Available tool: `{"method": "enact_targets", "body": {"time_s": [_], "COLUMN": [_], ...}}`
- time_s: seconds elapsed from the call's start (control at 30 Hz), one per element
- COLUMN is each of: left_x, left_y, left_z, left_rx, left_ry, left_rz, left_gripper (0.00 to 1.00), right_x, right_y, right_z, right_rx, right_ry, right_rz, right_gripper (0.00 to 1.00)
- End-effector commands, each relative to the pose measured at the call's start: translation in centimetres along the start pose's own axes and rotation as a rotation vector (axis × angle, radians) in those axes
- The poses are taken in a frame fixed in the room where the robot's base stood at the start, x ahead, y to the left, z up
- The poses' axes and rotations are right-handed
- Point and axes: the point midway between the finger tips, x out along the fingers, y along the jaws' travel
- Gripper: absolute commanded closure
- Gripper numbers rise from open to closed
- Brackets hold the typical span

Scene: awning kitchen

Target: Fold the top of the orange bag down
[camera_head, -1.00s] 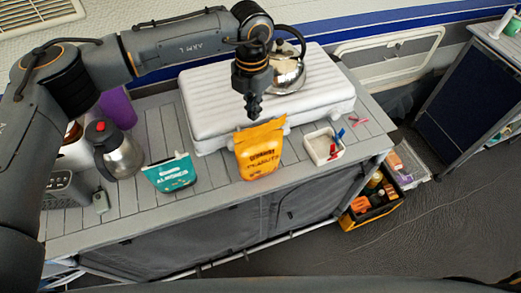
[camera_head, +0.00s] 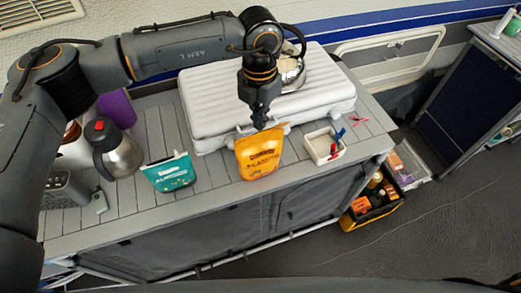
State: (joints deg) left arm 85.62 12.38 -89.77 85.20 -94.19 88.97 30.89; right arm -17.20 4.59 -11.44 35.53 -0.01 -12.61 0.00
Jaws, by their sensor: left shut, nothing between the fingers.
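The orange bag (camera_head: 259,157) of peanuts stands on the grey slatted counter near its front edge, in front of a white ribbed case. Its top edge looks lower and flatter, leaning back toward the case. My left gripper (camera_head: 260,124) points down right at the top of the orange bag, with its fingers shut and nothing between them. Its fingertips are at the bag's top edge; I cannot tell whether they touch it. My right gripper is not in view.
A teal bag (camera_head: 170,173) stands to the left. The white case (camera_head: 200,110) bears a metal kettle (camera_head: 292,72). A small white bin (camera_head: 322,147) stands to the right. A crate (camera_head: 371,212) is on the floor.

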Motion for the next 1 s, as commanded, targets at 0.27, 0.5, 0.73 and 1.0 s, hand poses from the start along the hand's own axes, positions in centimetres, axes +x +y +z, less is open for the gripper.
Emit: {"method": "enact_targets", "body": {"time_s": [0.27, 0.5, 0.73, 1.0], "left_x": [0.0, 0.0, 0.2, 0.8], "left_y": [-0.8, -0.8, -1.1, -1.9], "left_z": [-0.4, -0.4, -0.5, -0.9], "left_rx": [0.001, 0.0, 0.001, 0.002], "left_ry": [-0.001, -0.001, -0.001, -0.001], "left_rz": [0.0, 0.0, 0.0, 0.0], "left_gripper": [1.0, 1.0, 1.0, 1.0], "right_x": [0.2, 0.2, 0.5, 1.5], "right_y": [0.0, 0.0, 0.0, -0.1], "right_z": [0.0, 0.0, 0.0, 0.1], "right_rx": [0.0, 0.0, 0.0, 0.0], "right_ry": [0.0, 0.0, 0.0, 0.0], "right_rz": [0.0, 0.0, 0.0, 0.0], "right_gripper": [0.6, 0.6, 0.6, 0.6]}}
